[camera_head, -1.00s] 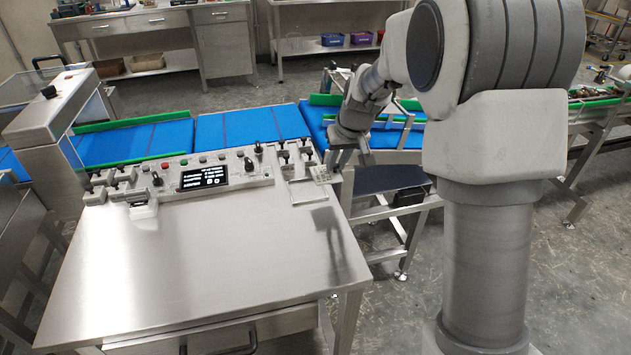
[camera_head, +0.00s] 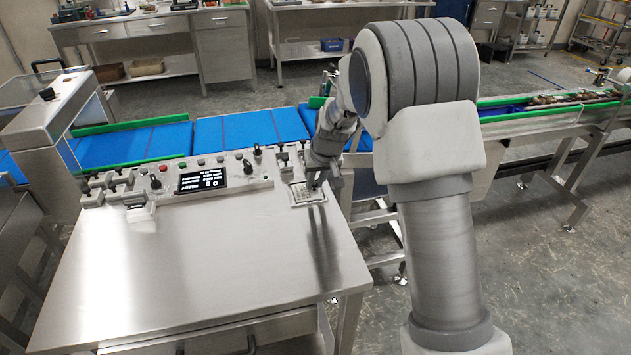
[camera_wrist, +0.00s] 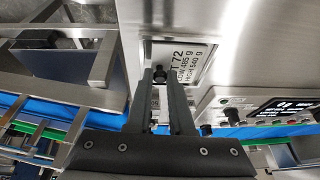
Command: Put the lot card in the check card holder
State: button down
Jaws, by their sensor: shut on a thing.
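The lot card (camera_head: 302,193) is a small pale plate with dark print. In the wrist view the card (camera_wrist: 196,66) shows large text with "72" and gram figures, and a black knob (camera_wrist: 159,74) at its edge sits between the fingertips. My gripper (camera_head: 316,186) points down at the console's right end, shut on the card by this knob. The check card holder (camera_head: 311,205) is a thin flat frame on the tabletop. The card lies over or inside the frame; I cannot tell whether it rests fully flat. My fingers (camera_wrist: 160,82) hide part of the card.
The control console (camera_head: 225,180) with knobs, buttons and a dark display (camera_head: 202,179) stands just left of the holder. The steel tabletop (camera_head: 190,270) in front is clear. A blue conveyor (camera_head: 225,130) with green rails runs behind.

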jog(key=c, duration=0.8)
grip_release()
jog(key=shift+f, duration=0.1)
jog(key=shift+r, duration=0.25)
jog(key=s+d+f+p+v, duration=0.1)
jog(key=s+p+v, duration=0.15)
jog(key=v, duration=1.65)
jog(key=s+d+r+m, duration=0.1)
jog(key=s+d, duration=0.2)
jog(key=s, duration=1)
jog(key=s+d+r+m+t+h, duration=0.1)
jog(key=s+d+r, duration=0.1)
jog(key=s, duration=1.1)
jog(key=shift+s+d+r+h+b, duration=0.2)
jog(key=shift+s+d+h+b, duration=0.1)
jog(key=shift+d, duration=0.35)
